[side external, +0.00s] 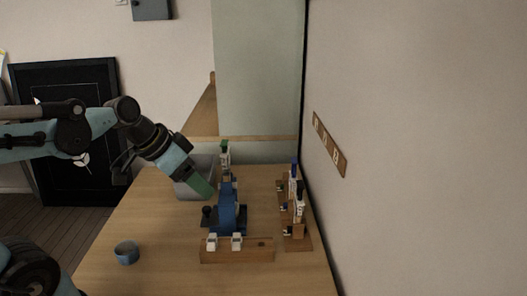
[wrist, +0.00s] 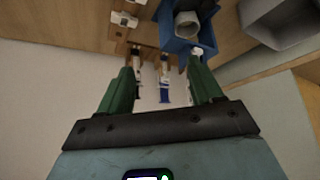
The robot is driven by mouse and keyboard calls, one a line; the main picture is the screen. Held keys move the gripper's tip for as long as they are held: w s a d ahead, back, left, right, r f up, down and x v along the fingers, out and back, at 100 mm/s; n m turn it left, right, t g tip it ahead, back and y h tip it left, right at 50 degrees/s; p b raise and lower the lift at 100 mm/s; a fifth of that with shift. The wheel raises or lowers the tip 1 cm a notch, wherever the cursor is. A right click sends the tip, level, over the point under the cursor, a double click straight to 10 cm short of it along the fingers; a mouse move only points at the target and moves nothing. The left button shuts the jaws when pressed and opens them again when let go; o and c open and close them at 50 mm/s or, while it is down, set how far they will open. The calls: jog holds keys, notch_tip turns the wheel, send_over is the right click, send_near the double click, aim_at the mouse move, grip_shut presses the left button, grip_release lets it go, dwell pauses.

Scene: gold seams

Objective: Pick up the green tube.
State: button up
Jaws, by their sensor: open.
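The green tube (side external: 225,152), a white tube with a green top, stands upright behind the blue device (side external: 228,207) in the side view. My gripper (side external: 203,188), with green fingers, is left of the tube and lower in the picture, in front of the grey bin. The fingers are spread with nothing seen between them in the wrist view (wrist: 160,66). I cannot clearly make out the green tube in the wrist view; the right finger covers part of that area.
A wooden rack (side external: 299,238) holds tubes with blue and black tops near the right wall. A wooden block (side external: 238,252) with white pieces stands in front. The grey bin (side external: 186,186) is behind my gripper. A blue cup (side external: 126,253) stands front left, with bare table around it.

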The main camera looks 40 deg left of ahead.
aim_at(225, 164)
jog(key=w+a+r+m+t+h, duration=0.2)
jog(key=w+a+r+m, duration=0.1)
jog(key=a+r, duration=0.35)
jog(key=shift+h, duration=0.3)
jog(key=shift+a+f+x, duration=0.15)
jog(key=shift+a+x, duration=0.05)
jog(key=shift+x, duration=2.85)
jog(key=shift+a+f+x, duration=0.1)
jog(key=shift+a+x, duration=0.05)
jog(key=shift+x, duration=2.9)
jog(key=shift+s, duration=0.1)
jog(key=c, duration=1.1)
jog(key=shift+c, duration=0.2)
jog(key=shift+r, duration=0.15)
